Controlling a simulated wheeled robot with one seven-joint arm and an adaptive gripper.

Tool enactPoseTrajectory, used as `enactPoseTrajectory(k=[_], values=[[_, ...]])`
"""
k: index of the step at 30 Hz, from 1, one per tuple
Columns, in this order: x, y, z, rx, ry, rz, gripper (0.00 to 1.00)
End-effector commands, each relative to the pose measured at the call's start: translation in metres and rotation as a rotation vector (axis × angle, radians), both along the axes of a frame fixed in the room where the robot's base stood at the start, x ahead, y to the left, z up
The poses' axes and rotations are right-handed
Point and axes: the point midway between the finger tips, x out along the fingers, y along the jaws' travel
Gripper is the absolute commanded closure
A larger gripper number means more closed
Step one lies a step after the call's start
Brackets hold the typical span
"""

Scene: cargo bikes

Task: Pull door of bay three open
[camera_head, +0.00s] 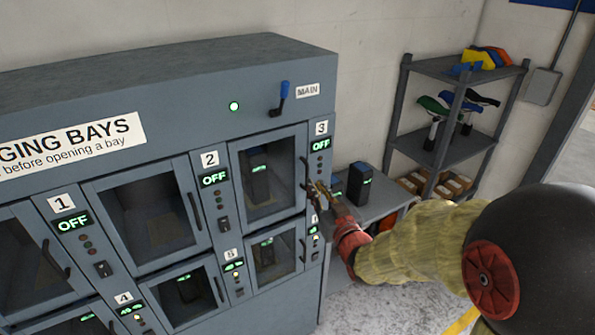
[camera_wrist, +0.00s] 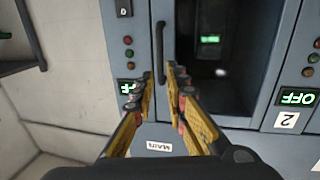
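The bay three door (camera_head: 268,178) is a grey-framed glass door at the top right of the charging cabinet, and it looks closed. Its dark vertical handle (camera_wrist: 160,50) is on the door's right side in the head view. The number 3 label (camera_head: 321,127) sits above a green OFF display (camera_head: 320,145). My gripper (camera_wrist: 158,74) is at the handle, with its yellow fingers apart on either side of the handle's end nearest the wrist camera. Contact cannot be told. In the head view my gripper (camera_head: 318,190) partly hides the handle and panel. A dark battery (camera_head: 258,182) shows through the glass.
Bay two's door (camera_head: 150,215) is left of bay three, and another bay door (camera_head: 273,252) is below. A blue MAIN lever (camera_head: 283,95) is above. A side table (camera_head: 375,195) with a dark battery and a shelf rack (camera_head: 440,150) stand right of the cabinet.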

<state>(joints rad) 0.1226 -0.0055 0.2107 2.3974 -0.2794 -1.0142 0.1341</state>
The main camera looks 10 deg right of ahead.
Motion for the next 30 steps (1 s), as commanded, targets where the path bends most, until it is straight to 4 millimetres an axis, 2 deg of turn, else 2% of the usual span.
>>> enactPoseTrajectory(k=[5, 19, 24, 30], values=[[0.007, 0.002, 0.010, 0.012, -0.037, 0.005, 0.86], [0.068, 0.010, 0.010, 0.012, -0.034, 0.004, 0.86], [0.076, 0.010, 0.010, 0.012, -0.033, 0.003, 0.86], [0.077, 0.010, 0.010, 0.012, -0.033, 0.003, 0.86]])
